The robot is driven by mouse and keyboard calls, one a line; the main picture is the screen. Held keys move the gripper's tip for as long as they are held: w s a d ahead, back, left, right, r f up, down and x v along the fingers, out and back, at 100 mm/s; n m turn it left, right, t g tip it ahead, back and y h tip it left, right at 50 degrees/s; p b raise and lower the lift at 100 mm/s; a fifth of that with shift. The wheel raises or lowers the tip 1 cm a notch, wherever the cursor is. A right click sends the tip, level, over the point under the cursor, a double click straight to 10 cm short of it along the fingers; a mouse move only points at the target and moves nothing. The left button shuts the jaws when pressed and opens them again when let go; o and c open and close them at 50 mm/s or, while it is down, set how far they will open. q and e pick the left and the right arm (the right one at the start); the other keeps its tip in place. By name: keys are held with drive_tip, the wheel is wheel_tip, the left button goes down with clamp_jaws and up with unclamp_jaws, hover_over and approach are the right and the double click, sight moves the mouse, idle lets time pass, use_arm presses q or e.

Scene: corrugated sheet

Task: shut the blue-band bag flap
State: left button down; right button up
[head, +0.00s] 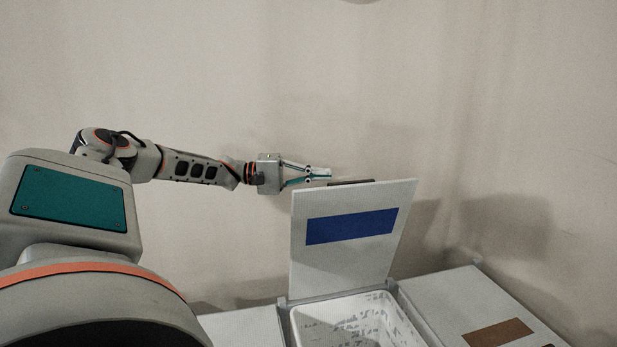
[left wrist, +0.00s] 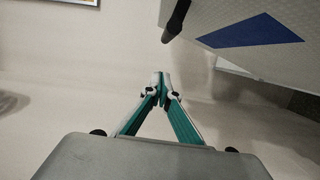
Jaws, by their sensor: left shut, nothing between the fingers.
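The blue-band bag flap (head: 345,265) is a pale panel with a blue band (head: 350,227). It stands raised, nearly upright, at the back of an open white bin (head: 365,325), with a dark piece (head: 352,183) on its top edge. My left gripper (head: 328,174) is shut and empty, at the height of the flap's top edge, just left of the dark piece. In the left wrist view my left gripper's fingertips (left wrist: 161,78) meet, and the flap (left wrist: 220,15) with its blue band shows at upper right, apart from them. My right gripper is not in view.
To the right of the open bin is a closed pale lid (head: 450,290) with a brown band (head: 498,333). Another pale surface (head: 245,325) lies to the left. A plain wall (head: 480,100) stands behind; the space above the flap is clear.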

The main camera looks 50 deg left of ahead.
use_arm(q)
drive_tip(key=d+p, duration=0.1)
drive_tip(key=d, duration=0.1)
drive_tip(key=d+p, duration=0.1)
drive_tip(key=d, duration=0.2)
drive_tip(key=shift+w+d+f, duration=0.1)
drive_tip(key=shift+w+d, duration=0.1)
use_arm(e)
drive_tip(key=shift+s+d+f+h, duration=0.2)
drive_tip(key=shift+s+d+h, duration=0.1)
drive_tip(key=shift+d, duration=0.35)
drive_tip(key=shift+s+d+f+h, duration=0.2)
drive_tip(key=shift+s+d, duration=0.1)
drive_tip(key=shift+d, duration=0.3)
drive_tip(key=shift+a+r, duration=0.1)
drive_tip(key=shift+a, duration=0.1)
use_arm(q)
drive_tip(key=shift+d+f, duration=0.1)
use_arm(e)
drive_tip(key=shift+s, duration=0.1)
